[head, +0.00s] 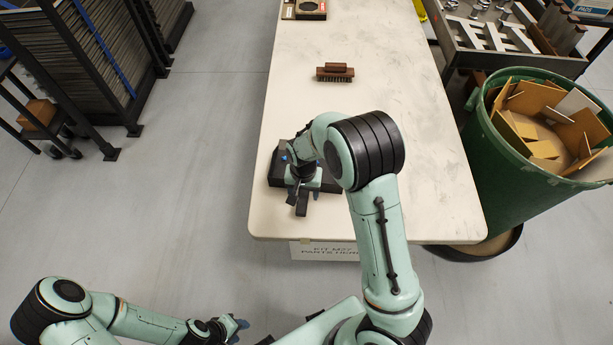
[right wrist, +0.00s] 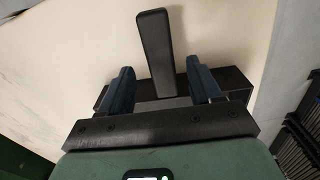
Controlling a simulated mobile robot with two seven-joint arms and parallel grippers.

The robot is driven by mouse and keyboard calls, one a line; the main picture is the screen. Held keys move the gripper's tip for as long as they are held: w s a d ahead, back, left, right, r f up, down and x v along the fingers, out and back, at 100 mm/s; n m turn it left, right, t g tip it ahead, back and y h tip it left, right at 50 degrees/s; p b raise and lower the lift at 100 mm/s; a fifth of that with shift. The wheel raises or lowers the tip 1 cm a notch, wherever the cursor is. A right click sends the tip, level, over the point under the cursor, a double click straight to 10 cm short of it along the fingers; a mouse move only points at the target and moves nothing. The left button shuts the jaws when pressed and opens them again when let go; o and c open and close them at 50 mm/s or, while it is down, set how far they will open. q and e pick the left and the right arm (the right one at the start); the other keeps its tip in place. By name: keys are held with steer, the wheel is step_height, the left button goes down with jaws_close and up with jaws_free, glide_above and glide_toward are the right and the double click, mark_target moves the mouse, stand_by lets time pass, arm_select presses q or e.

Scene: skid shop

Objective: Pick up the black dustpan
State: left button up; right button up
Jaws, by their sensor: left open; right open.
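The black dustpan (head: 276,172) lies on the near left part of the white table, partly hidden by my right gripper and forearm. Its handle (head: 302,207) points toward the near table edge. My right gripper (head: 303,188) is open above it. In the right wrist view, the handle (right wrist: 154,45) runs up between and beyond the two blue fingers (right wrist: 162,88), with the dark pan (right wrist: 238,80) lying behind them. I cannot tell whether the fingers touch it. My left gripper (head: 236,326) is open, low at the bottom of the head view, away from the table.
The white table (head: 390,95) is largely clear. A brown brush (head: 335,72) lies farther back, and a dark box (head: 310,9) is at the far end. A green bin (head: 505,170) with cardboard pieces stands right of the table. Racks (head: 75,60) stand at left, with open floor between.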

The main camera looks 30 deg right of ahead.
mark_target(303, 195)
steer(key=f, duration=0.5)
steer(key=shift+w+f, duration=0.15)
steer(key=shift+w, duration=0.05)
steer(key=shift+s, duration=0.1)
jaws_close()
